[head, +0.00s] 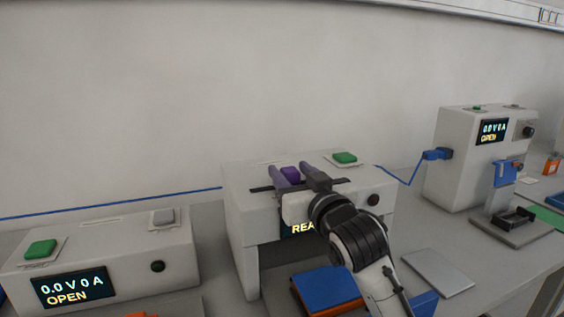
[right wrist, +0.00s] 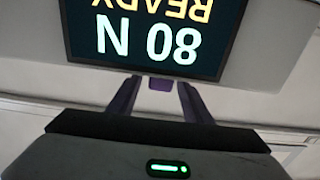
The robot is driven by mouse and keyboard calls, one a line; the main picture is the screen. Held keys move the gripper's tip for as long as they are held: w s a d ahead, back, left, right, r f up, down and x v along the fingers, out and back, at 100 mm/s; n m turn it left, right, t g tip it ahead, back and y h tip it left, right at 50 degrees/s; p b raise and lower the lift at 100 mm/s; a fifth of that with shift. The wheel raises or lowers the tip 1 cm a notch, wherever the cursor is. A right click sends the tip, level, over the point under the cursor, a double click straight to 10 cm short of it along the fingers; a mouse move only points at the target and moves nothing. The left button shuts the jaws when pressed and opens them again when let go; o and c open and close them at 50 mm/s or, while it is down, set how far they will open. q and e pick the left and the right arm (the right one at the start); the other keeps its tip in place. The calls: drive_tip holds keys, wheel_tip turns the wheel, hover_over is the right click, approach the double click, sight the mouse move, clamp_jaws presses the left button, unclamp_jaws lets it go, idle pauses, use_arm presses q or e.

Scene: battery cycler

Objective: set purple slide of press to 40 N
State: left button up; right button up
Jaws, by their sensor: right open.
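The press (head: 243,205) is the white block-shaped device in the middle of the head view. Its purple slide (head: 290,174) is on its top. My right gripper (head: 290,168) is over the press top with its fingers open, one on each side of the slide. In the right wrist view the slide (right wrist: 160,84) shows small between the two fingers, and I cannot tell whether they touch it. The press display (right wrist: 150,38) appears upside down there and reads 80 N and READY. My arm partly hides this display in the head view. My left gripper is not in view.
A green button (head: 344,158) is on the press top, right of my gripper. A white unit (head: 120,250) stands at left, and a taller one (head: 459,160) at right with a blue plug (head: 437,154). A blue block (head: 330,290) and a grey plate (head: 438,272) lie in front.

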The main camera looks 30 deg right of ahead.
sight(286, 168)
drive_tip(key=x, duration=0.4)
drive_tip(key=shift+w, duration=0.4)
clamp_jaws()
